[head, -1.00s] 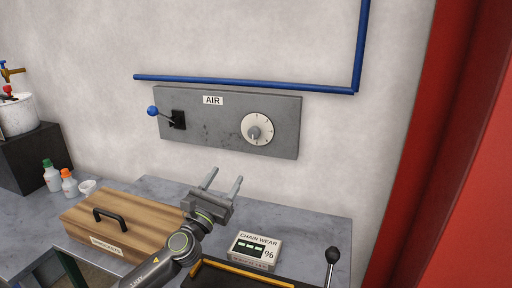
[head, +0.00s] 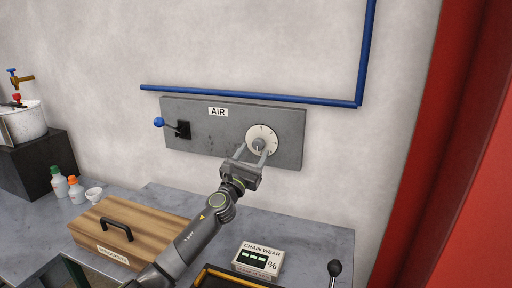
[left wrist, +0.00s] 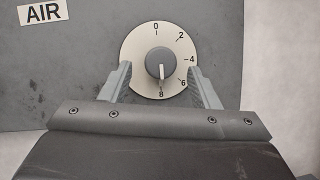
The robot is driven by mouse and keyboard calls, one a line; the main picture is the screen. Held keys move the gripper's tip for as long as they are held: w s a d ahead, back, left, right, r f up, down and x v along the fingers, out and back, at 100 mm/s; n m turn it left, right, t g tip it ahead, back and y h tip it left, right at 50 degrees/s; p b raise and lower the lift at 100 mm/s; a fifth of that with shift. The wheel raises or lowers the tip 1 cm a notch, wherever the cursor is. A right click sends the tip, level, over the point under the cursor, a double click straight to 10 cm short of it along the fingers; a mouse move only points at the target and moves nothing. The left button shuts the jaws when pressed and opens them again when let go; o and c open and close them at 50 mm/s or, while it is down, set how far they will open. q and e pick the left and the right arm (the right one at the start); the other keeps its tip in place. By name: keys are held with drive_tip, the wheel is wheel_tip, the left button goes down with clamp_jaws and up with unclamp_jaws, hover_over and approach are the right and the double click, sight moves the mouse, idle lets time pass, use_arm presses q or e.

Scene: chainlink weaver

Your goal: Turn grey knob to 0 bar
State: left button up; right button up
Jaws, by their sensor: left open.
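The grey knob (head: 258,144) sits at the centre of a round white dial (head: 263,131) on the grey AIR panel. In the left wrist view the grey knob (left wrist: 159,62) has a pale mark at its lower end, pointing down towards 8. The dial (left wrist: 135,45) reads 0 at the top, then 2, 4, 6 and 8 clockwise. My left gripper (head: 253,151) is open in front of the dial's lower part. In the left wrist view its fingers lie either side of the knob, apart from it. My right gripper is not in view.
A blue-balled lever (head: 159,122) stands on the left of the AIR panel (head: 215,140). A blue pipe (head: 230,94) runs above. Below are a wooden box (head: 145,225) and a chain wear display (head: 258,258) on the grey bench. A red post is at the right.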

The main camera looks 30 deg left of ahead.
sight(259, 143)
use_arm(q)
drive_tip(key=shift+x, duration=1.25)
drive_tip(key=shift+c, duration=0.3)
drive_tip(key=c, duration=0.9)
